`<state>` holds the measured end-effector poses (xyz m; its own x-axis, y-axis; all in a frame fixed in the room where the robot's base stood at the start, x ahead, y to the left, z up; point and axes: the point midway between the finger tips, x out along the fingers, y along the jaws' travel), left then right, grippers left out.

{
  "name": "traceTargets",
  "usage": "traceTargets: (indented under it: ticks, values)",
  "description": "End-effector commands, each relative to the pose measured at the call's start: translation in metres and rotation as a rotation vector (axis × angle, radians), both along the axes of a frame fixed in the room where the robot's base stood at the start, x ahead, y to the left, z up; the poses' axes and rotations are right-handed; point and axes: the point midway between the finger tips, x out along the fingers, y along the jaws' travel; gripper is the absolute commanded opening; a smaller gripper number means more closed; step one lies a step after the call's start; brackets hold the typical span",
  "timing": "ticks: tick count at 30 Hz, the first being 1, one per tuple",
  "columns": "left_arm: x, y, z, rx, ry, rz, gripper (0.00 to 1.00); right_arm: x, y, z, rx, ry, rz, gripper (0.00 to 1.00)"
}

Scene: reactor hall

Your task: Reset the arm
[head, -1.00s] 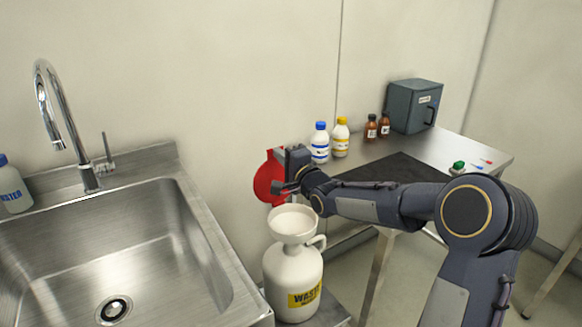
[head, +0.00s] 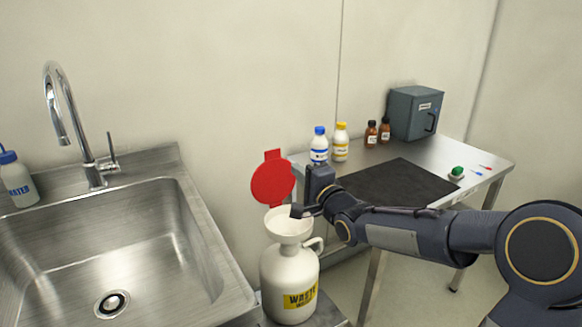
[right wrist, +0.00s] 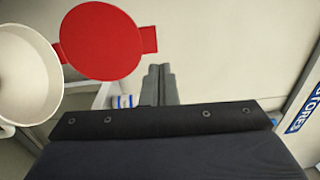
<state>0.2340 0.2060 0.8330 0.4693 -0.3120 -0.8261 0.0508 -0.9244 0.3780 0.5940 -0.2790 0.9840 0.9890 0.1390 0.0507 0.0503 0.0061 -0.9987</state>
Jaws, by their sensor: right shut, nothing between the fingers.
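My right arm comes in from the right in the head view. Its gripper (head: 305,207) is shut and empty, close to the right side of the funnel (head: 289,226) of the white waste jug (head: 290,285). The red round lid (head: 272,184) stands raised behind the funnel. In the right wrist view my closed fingers (right wrist: 160,84) are at the centre, with the red lid (right wrist: 100,40) to their upper left and the white funnel (right wrist: 28,75) at the left edge. My left gripper is not in view.
A steel sink (head: 150,225) with a tap fills the left, with a water bottle (head: 17,180) beside it. A steel table (head: 440,150) at right holds blue- and yellow-capped bottles, two brown bottles, a grey box (head: 413,112), a black mat (head: 400,182) and a small green item (head: 457,171).

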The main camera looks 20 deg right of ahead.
Motion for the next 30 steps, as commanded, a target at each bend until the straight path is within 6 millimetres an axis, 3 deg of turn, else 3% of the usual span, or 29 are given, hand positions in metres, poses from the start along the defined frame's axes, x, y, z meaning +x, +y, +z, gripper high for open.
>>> traceTargets:
  ticks: [5, 12, 17, 20, 23, 27, 30]
  values:
    - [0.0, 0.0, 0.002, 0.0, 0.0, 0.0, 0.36, -0.024, -0.003, 0.002, -0.001, -0.001, 0.0, 0.0]
    - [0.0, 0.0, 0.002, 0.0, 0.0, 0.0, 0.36, -0.031, -0.004, 0.001, -0.003, 0.002, 0.0, 0.0]
    - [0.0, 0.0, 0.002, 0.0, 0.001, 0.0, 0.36, -0.053, -0.003, -0.006, -0.161, 0.093, -0.036, 0.0]
    - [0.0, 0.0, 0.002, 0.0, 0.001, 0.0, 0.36, -0.093, -0.003, -0.024, -0.385, 0.249, -0.051, 0.0]
    - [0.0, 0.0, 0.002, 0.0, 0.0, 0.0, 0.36, -0.153, 0.001, -0.053, -0.627, 0.437, 0.013, 0.0]
    - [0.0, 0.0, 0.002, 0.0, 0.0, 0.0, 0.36, -0.228, 0.017, -0.092, -0.845, 0.607, 0.209, 0.0]
    - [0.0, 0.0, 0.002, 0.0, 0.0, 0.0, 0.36, -0.269, 0.031, -0.111, -0.935, 0.656, 0.357, 0.0]
